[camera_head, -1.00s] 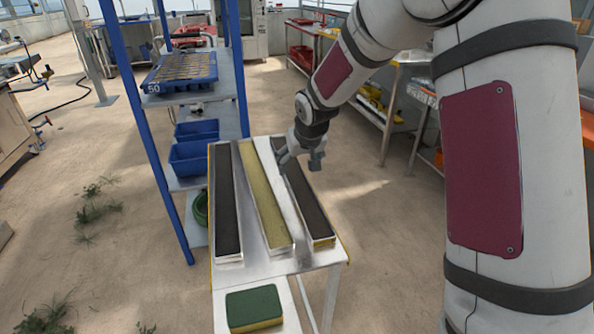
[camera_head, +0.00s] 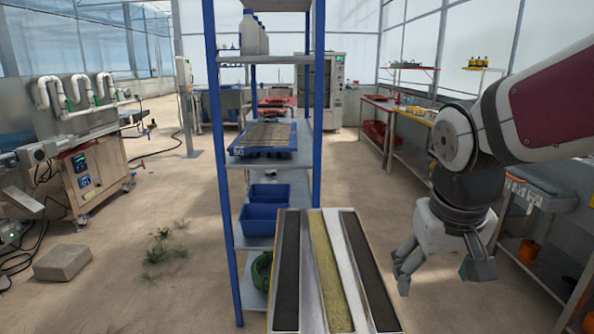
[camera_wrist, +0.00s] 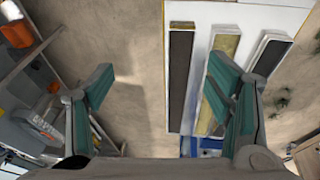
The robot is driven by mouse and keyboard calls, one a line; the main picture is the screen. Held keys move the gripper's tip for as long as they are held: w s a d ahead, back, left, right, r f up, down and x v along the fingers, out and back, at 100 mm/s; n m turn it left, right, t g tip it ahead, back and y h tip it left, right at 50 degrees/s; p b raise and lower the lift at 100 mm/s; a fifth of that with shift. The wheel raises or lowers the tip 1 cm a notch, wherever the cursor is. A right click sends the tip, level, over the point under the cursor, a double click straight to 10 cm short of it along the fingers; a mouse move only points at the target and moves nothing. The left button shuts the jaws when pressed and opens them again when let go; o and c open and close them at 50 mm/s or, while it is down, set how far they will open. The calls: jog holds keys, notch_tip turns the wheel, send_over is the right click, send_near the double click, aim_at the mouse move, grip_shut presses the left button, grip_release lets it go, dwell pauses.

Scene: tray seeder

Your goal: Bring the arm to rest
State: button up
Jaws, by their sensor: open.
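My gripper (camera_head: 443,272) hangs at the right in the head view, fingers pointing down, open and empty. It is to the right of the table with long troughs (camera_head: 262,323) and apart from it. My arm reaches in from the right edge of the head view, bent at the elbow.
A blue-post shelf (camera_head: 213,150) with a blue seed tray (camera_head: 265,140) and blue bins (camera_head: 263,217) stands behind the table. Work benches (camera_head: 400,135) line the right side. A steel machine (camera_head: 85,175) and a block (camera_head: 62,262) are at the left.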

jog(key=s+a+g+y, duration=0.1)
jog(key=s+g, duration=0.1)
jog(key=s, duration=2)
notch_tip(320, 180, up, 20)
jog(key=t+p, duration=0.3)
jog(key=p, duration=1.7)
jog(key=shift+a+r, duration=0.15)
jog(key=shift+a, duration=0.15)
